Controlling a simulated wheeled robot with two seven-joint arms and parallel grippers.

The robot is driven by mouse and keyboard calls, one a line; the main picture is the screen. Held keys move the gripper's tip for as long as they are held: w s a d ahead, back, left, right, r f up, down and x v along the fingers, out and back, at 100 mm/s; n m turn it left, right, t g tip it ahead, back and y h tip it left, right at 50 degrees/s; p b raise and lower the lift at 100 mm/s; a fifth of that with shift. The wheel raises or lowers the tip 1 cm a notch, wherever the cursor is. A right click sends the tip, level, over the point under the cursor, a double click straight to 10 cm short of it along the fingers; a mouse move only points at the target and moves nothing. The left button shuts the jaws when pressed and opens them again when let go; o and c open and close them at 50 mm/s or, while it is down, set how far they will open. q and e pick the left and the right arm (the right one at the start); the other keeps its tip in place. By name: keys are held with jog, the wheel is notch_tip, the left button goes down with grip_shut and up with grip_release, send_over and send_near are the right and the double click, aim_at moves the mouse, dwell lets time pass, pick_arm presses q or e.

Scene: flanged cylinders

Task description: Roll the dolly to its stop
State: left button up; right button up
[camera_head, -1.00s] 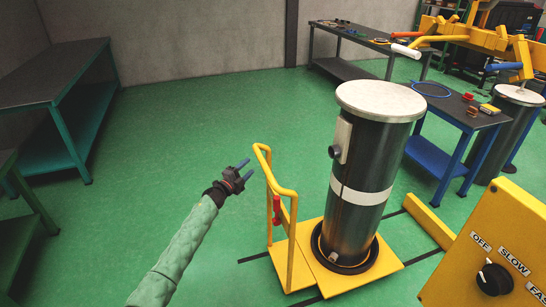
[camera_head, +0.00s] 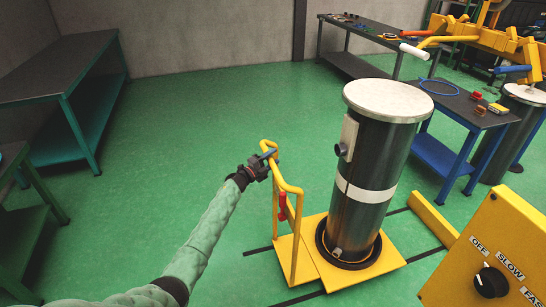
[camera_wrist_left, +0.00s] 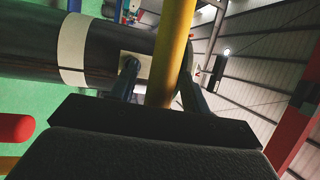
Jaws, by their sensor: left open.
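The yellow dolly (camera_head: 310,266) stands on the green floor and carries an upright dark flanged cylinder (camera_head: 371,155) with a pale lid and a white band. Its yellow push handle (camera_head: 291,190) rises on the left side. My left gripper (camera_head: 268,158) is at the top bar of the handle. In the left wrist view the yellow bar (camera_wrist_left: 171,60) passes between my left gripper's open fingers (camera_wrist_left: 160,82). Whether they touch the bar I cannot tell. A yellow block (camera_head: 431,221) lies on the floor right of the dolly, along dark floor lines. My right gripper is not in view.
A yellow control box (camera_head: 495,255) with a knob and OFF, SLOW labels stands at the lower right. A blue-legged table (camera_head: 455,150) stands behind the cylinder. Green benches (camera_head: 75,90) stand at the left. Floor left of the dolly is clear.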

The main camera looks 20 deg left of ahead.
pick_arm(q)
jog(key=shift+w+d, duration=0.15)
jog(key=shift+d, duration=0.05)
grip_shut()
jog(key=shift+w+d, duration=0.1)
